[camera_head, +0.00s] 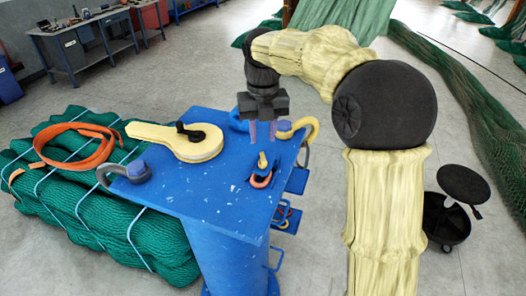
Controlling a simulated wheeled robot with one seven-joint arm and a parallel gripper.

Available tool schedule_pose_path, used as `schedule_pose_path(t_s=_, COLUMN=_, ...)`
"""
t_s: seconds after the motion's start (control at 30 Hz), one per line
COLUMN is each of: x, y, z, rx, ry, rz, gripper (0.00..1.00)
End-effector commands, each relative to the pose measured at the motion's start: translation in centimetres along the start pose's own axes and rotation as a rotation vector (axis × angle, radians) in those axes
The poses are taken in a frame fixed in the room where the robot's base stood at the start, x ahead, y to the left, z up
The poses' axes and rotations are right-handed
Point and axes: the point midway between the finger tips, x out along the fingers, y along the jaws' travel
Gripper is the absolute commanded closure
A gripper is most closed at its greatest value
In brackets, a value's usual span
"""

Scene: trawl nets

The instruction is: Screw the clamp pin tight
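My gripper (263,143) hangs above the right part of the blue table top (215,200), pointing down. Its two fingers stand apart with nothing visible between them. Below the fingers, a small upright pin with a yellow top (262,160) rises from a dark blue clamp-like fitting near the table's right edge; it looks like the clamp pin. An orange-red ring (261,181) lies at its foot. The fingertips appear above the pin and apart from it. I cannot tell how far the pin is screwed in.
A cream lever (180,140) with a black knob lies on the table top. A grey shackle (125,176) sits at the left corner and a yellow shackle (305,128) at the far right. Green netting (105,205) with an orange strap (85,163) lies to the left.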

Motion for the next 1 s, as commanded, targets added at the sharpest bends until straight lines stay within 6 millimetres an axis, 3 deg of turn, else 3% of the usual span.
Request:
schedule_pose_path(t_s=0.2, x=3.9, y=0.0, z=-0.1, rx=-0.001, ry=0.005, rz=-0.001, gripper=0.68)
schedule_pose_path(t_s=0.4, x=6.2, y=0.0, z=-0.1, rx=0.0, ry=0.002, rz=0.0, gripper=0.68)
schedule_pose_path(t_s=0.73, x=6.7, y=0.0, z=0.0, rx=0.0, ry=0.0, rz=0.0, gripper=0.68)
schedule_pose_path(t_s=0.9, x=6.7, y=0.0, z=0.0, rx=0.0, ry=0.0, rz=0.0, gripper=1.0)
schedule_pose_path(t_s=1.0, x=6.7, y=0.0, z=0.0, rx=0.0, ry=0.0, rz=0.0, gripper=1.0)
